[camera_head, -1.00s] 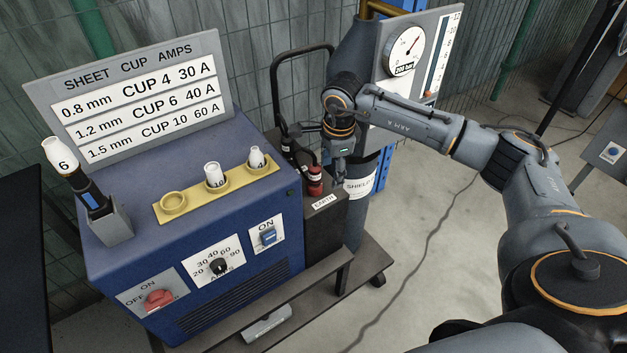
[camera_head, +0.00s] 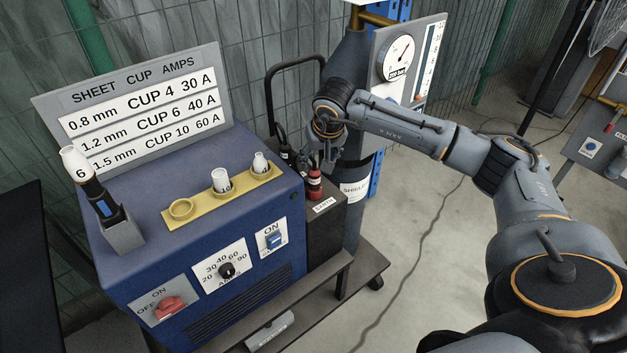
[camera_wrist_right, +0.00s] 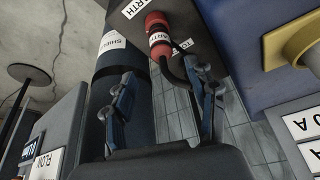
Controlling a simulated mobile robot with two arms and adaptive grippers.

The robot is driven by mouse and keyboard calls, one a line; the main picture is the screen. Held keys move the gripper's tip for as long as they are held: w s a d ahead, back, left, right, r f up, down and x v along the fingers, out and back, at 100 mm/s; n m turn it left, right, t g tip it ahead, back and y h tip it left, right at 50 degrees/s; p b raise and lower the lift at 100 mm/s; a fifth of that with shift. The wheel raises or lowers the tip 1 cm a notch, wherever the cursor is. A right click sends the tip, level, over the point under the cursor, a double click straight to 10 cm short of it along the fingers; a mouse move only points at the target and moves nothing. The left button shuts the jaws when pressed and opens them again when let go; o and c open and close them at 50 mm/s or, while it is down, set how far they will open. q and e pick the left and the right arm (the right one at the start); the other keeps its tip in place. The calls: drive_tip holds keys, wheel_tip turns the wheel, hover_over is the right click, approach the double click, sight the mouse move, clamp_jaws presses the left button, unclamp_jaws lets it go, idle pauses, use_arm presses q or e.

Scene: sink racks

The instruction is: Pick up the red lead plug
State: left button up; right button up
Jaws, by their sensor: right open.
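The red lead plug (camera_head: 314,186) stands in the dark side box beside the blue welding machine, above an EARTH label. In the right wrist view the red plug (camera_wrist_right: 158,36) has a white band and a black cable bending off its near end. My right gripper (camera_head: 327,150) is just above and slightly right of the plug in the head view. In the wrist view my right gripper (camera_wrist_right: 165,86) is open and empty. The plug lies beyond its fingertips, roughly between them, and the cable passes near the right finger. My left gripper is not in view.
A dark plug (camera_head: 283,147) stands behind the red one. A grey SHIELD gas cylinder (camera_head: 354,215) stands close on the right. A yellow cup rack (camera_head: 205,203) and a torch (camera_head: 92,190) are on the blue machine (camera_head: 160,250). A black handle rises behind.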

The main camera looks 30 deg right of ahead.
sight(315, 172)
drive_tip(key=x, duration=0.6)
drive_tip(key=p+x, duration=0.1)
drive_tip(key=x, duration=0.1)
drive_tip(key=shift+s+a+f, duration=0.1)
drive_tip(key=shift+a+f, duration=0.1)
drive_tip(key=shift+f, duration=0.15)
drive_tip(key=shift+w+d+f, duration=0.1)
drive_tip(key=shift+w+f, duration=0.1)
drive_tip(key=shift+f, duration=0.25)
drive_tip(key=shift+r, duration=0.1)
clamp_jaws()
wheel_tip(315, 172, up, 10)
drive_tip(key=shift+f+b, duration=0.2)
drive_tip(key=shift+b, duration=0.25)
drive_tip(key=shift+r, duration=0.55)
wheel_tip(315, 172, up, 7)
drive_tip(key=p, duration=0.5)
